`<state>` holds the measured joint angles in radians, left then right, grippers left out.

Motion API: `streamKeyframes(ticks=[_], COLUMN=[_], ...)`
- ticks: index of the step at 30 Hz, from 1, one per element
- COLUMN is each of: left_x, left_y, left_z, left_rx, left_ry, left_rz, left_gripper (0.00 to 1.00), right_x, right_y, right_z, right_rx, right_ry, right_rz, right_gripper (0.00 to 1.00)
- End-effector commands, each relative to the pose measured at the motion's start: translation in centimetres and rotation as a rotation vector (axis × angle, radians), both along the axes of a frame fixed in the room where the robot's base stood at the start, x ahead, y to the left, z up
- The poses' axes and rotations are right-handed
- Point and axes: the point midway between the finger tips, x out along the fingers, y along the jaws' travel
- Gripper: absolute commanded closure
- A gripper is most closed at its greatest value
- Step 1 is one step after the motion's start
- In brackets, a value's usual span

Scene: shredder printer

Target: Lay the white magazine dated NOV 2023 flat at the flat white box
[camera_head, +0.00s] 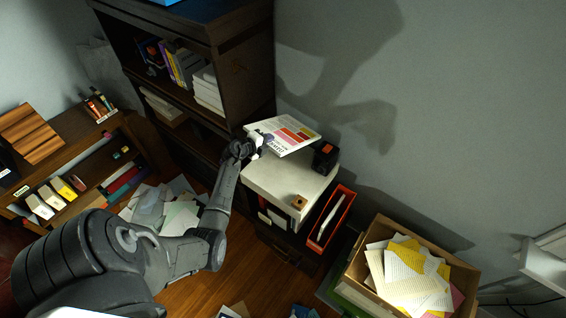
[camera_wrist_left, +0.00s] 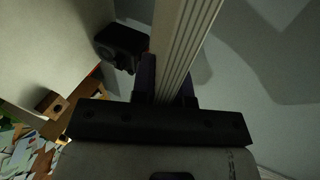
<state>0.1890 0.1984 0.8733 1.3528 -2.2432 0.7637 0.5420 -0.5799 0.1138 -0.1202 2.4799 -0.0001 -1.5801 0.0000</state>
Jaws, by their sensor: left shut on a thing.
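My left gripper (camera_head: 257,146) is shut on the edge of a white magazine (camera_head: 284,133) with red, orange and purple blocks on its cover. Its date is too small to read. The magazine is held out over the back of the flat white box (camera_head: 285,186) and appears slightly tilted. In the left wrist view the magazine (camera_wrist_left: 183,45) shows edge-on as a pale ribbed strip between the dark fingers (camera_wrist_left: 165,88). The box top (camera_wrist_left: 50,45) is at the left there. I cannot tell the exact gap between magazine and box. My right gripper is not in view.
A black device (camera_head: 325,157) and a small wooden block (camera_head: 299,201) sit at the box's right side. A red-orange bin (camera_head: 345,205) stands beside it, then a cardboard box (camera_head: 360,272) of papers. A dark bookshelf (camera_head: 245,75) rises behind left. The box top's middle is clear.

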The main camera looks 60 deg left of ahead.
Motion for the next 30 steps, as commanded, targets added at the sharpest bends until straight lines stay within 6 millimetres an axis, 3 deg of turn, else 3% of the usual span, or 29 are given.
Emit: streamKeyframes(ticks=[3, 14, 20, 30], left_x=[-1.0, -1.6, -1.5, -1.5], left_y=[0.0, -0.1, -0.1, -0.1], left_z=[-1.9, -3.9, -5.4, -9.2], left_rx=[0.002, 0.011, 0.01, 0.01], left_ry=[-0.017, -0.03, -0.029, -0.03], left_rz=[0.028, 0.046, 0.046, 0.046], left_gripper=[1.0, 1.0, 1.0, 1.0], right_x=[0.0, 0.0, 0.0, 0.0], right_y=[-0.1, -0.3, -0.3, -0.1], right_z=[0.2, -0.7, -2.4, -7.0], right_rx=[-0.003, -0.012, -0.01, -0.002], right_ry=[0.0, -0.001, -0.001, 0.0], right_rz=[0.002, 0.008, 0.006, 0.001], right_gripper=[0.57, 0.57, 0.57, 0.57])
